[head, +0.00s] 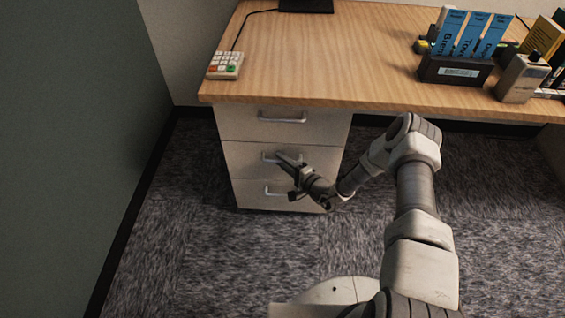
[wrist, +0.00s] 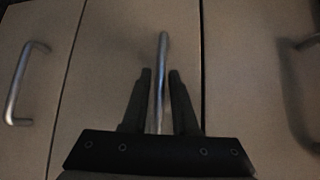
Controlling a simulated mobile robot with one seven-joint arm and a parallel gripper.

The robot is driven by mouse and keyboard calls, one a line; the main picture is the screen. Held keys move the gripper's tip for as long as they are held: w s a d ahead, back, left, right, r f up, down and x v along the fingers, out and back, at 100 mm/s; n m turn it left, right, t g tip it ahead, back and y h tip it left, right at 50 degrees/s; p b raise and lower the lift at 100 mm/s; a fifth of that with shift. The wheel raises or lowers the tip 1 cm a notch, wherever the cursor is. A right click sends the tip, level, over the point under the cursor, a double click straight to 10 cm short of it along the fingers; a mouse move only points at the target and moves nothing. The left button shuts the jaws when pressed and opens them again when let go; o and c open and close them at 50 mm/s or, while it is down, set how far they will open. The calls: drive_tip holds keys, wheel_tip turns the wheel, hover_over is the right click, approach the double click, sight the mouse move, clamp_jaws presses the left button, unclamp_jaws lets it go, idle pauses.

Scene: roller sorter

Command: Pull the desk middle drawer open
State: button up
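The desk's drawer unit has a top, a middle and a bottom drawer, all of which look closed. The middle drawer (head: 240,158) has a silver bar handle (wrist: 163,60), which stands in the centre of the wrist view. My gripper (head: 283,160) is at that handle in the head view and partly covers it. In the wrist view my gripper (wrist: 160,75) has one finger on each side of the handle, with a narrow gap showing on both sides. The fingers look apart and not clamped on the bar.
The top drawer handle (head: 282,119) is above and the bottom drawer handle (head: 276,192) is just below my gripper. The desk top (head: 330,55) overhangs the drawers. A dark green wall (head: 85,130) stands to the left. Carpet (head: 235,255) in front of the drawers is clear.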

clamp_jaws()
idle(1.4)
